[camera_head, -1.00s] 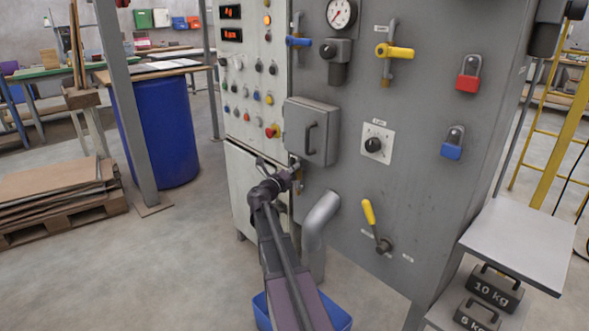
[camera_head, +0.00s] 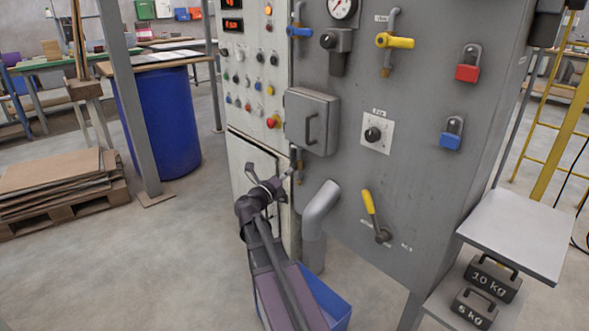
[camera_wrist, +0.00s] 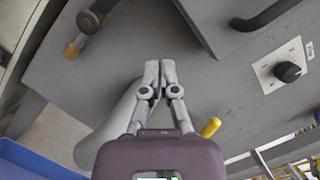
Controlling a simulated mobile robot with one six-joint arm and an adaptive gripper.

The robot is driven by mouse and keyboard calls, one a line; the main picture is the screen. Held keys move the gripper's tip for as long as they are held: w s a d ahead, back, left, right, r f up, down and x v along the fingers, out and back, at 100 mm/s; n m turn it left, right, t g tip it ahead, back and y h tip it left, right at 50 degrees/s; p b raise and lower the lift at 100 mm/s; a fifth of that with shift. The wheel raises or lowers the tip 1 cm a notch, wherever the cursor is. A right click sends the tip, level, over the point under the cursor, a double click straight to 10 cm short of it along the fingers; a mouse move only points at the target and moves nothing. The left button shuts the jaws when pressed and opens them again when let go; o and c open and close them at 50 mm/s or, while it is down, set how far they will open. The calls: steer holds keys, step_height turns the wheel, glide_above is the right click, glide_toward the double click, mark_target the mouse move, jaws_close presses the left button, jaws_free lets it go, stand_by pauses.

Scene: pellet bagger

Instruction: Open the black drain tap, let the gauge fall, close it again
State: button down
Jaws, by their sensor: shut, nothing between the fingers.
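The drain tap (camera_head: 297,162) sits low on the grey panel, under the small grey box; its brass body and dark handle are small here. It also shows in the wrist view at upper left (camera_wrist: 80,42). I cannot tell its handle setting for sure. My gripper (camera_head: 290,171) is just left of and below the tap in the head view. In the wrist view my gripper (camera_wrist: 158,66) is shut and empty, with the tap off to the left of the fingertips. The gauge (camera_head: 342,8) is cut by the top edge; its reading is unclear.
A thick grey pipe (camera_head: 318,208) bends down right of my arm. A blue tub (camera_head: 327,294) stands on the floor below. A yellow lever (camera_head: 369,201), a dial (camera_head: 373,134) and the grey box's handle (camera_head: 310,129) stick out from the panel.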

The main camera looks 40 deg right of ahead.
steer(key=shift+s+a, duration=0.15)
steer(key=shift+a, duration=0.4)
steer(key=shift+f, duration=0.1)
steer(key=s+a+f+m+g+y, duration=0.25)
steer(key=a+f+m+y, duration=0.25)
steer(key=a+f+m, duration=0.4)
steer(key=s+a+f+m+g+y, duration=0.1)
steer(key=s+a+f+m+y, duration=0.5)
steer(key=m, duration=0.5)
steer(key=s+a+f+m+g+y, duration=0.1)
steer(key=s+a+f+m+y, duration=0.2)
steer(key=a+m, duration=0.45)
steer(key=s+a+f+m+g+y, duration=0.1)
steer(key=s+a+f+m+y, duration=0.2)
steer(key=a, duration=0.7)
step_height(320, 180, up, 35)
steer(key=w+m+y+p, duration=0.1)
steer(key=p, duration=3.3)
steer(key=shift+a+f+y+p, duration=0.2)
steer(key=shift+a+y+p, duration=0.05)
steer(key=shift+y+p, duration=0.15)
